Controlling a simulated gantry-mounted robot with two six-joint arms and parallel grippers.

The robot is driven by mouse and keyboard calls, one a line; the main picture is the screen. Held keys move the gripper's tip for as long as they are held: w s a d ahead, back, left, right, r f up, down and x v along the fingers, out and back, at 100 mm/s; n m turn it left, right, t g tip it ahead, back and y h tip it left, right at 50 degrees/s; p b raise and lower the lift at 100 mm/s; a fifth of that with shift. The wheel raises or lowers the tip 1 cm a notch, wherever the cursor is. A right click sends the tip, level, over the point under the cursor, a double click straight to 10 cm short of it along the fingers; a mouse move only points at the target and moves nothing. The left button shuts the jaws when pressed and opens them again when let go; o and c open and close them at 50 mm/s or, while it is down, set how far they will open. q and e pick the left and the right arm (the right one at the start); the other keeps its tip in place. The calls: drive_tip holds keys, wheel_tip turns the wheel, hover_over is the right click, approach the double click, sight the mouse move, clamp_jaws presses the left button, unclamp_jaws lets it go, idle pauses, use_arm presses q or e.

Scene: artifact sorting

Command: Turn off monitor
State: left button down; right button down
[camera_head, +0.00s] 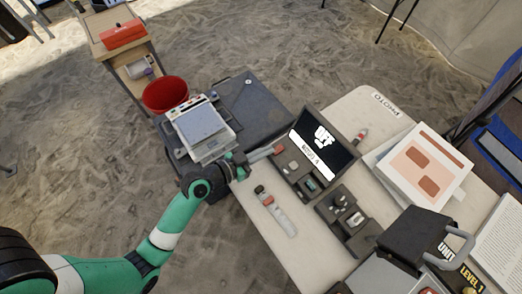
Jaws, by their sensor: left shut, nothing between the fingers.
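The monitor (325,138) is a dark screen in a black case on the pale table. It shows a white logo and a light band with writing, so it looks lit. My green left arm reaches in from the left. Its left gripper (241,164) is shut and empty at the table's left edge, to the left of the monitor and apart from the screen. A power button cannot be made out. My right gripper is out of view.
A white scale-like device (203,131) stands on a dark case left of the table, beside a red bucket (165,94). A marked tube (278,214), an open tray (335,206) of small parts and a picture sheet (425,165) lie on the table (345,105).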

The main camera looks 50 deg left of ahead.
use_arm(q)
drive_tip(key=r+p, duration=0.1)
drive_tip(key=s+r+p, duration=0.2)
drive_tip(key=r+p, duration=0.1)
drive_tip(key=shift+s+a+r, duration=0.1)
drive_tip(key=shift+s+a, duration=0.15)
drive_tip(key=shift+a, duration=0.05)
drive_tip(key=s, duration=0.8)
drive_tip(key=shift+a+r, duration=0.3)
